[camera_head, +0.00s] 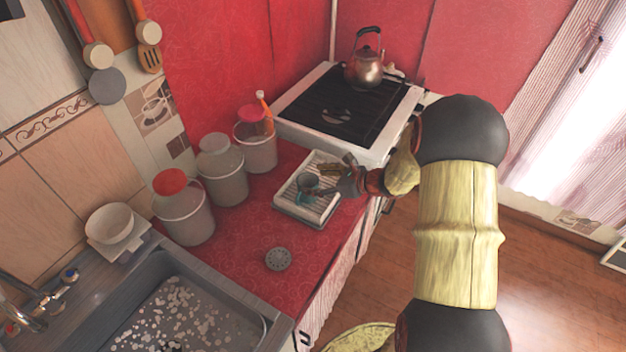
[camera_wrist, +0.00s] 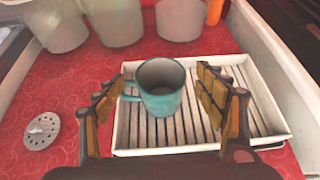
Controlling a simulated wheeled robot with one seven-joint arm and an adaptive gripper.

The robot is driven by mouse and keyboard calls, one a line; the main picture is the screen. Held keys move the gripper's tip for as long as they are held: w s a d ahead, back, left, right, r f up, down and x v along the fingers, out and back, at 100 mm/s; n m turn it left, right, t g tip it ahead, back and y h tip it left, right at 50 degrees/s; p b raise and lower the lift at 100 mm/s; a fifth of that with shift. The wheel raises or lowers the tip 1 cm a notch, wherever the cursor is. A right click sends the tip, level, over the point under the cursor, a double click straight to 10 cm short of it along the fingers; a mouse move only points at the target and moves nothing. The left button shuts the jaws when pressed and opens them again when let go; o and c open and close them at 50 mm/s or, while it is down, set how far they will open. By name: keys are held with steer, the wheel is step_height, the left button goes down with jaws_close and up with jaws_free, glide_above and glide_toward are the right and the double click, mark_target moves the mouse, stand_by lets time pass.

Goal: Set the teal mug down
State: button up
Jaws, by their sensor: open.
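The teal mug (camera_wrist: 160,88) stands upright on the slatted white tray (camera_wrist: 272,143), towards the tray's left side in the wrist view. Its handle points left. In the head view the mug (camera_head: 306,184) sits on the same tray (camera_head: 302,217) on the red counter. My gripper (camera_wrist: 160,98) is open, with one finger on each side of the mug. The left finger is close to the handle and the right finger is apart from the mug's wall. In the head view my gripper (camera_head: 337,174) is at the tray, partly hiding its right side.
Several lidded containers (camera_head: 222,170) stand along the wall behind the tray. A round grey strainer (camera_head: 279,259) lies on the red counter (camera_head: 235,258). A stove (camera_head: 341,107) with a kettle (camera_head: 367,68) is beyond the tray. A sink (camera_head: 187,317) is at the lower left.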

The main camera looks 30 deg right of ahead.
steer(key=p+v, duration=0.3)
steer(key=v, duration=0.7)
steer(key=s+a+r+n+g, duration=0.3)
steer(key=s+a+r+n, duration=0.3)
steer(key=a, duration=0.3)
steer(key=s+a+r+n+g, duration=0.3)
steer(key=a+r+n, duration=0.3)
steer(key=a+n, duration=0.25)
steer(key=s+r+n+t+h, duration=0.1)
steer(key=s+r+n+h, duration=0.5)
steer(key=s+n, duration=0.7)
step_height(320, 180, up, 3)
steer(key=shift+s+f+n, duration=0.15)
steer(key=shift+s+n, duration=0.2)
steer(key=shift+n, duration=0.8)
